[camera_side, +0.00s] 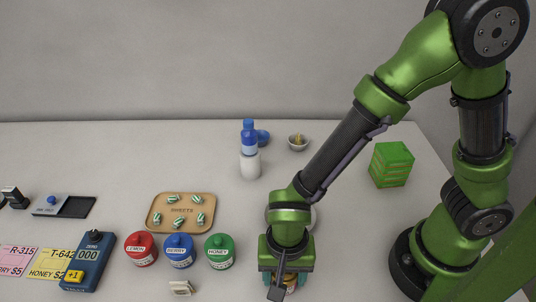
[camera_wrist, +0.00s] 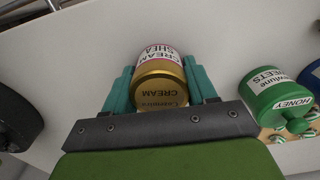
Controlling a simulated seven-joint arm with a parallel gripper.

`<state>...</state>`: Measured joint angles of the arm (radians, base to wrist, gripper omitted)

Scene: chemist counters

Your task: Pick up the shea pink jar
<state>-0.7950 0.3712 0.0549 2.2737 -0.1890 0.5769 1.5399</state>
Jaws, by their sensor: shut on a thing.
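The shea jar, with a gold lid marked CREAM and a pink and white label reading CREAM SHEA, is between my gripper's fingers in the wrist view (camera_wrist: 160,72). My gripper (camera_wrist: 162,88) has teal fingers, one on each side of the jar, and is shut on it. In the side view my gripper (camera_side: 288,282) is at the bottom, right of the green jar, and hides most of the shea jar; only a bit of gold shows between the fingers. I cannot tell whether the jar is touching the counter.
Red LEMON (camera_side: 141,249), blue BERRY (camera_side: 179,251) and green HONEY (camera_side: 219,252) jars stand in a row to the left. Behind them is a sweets tray (camera_side: 155,226).

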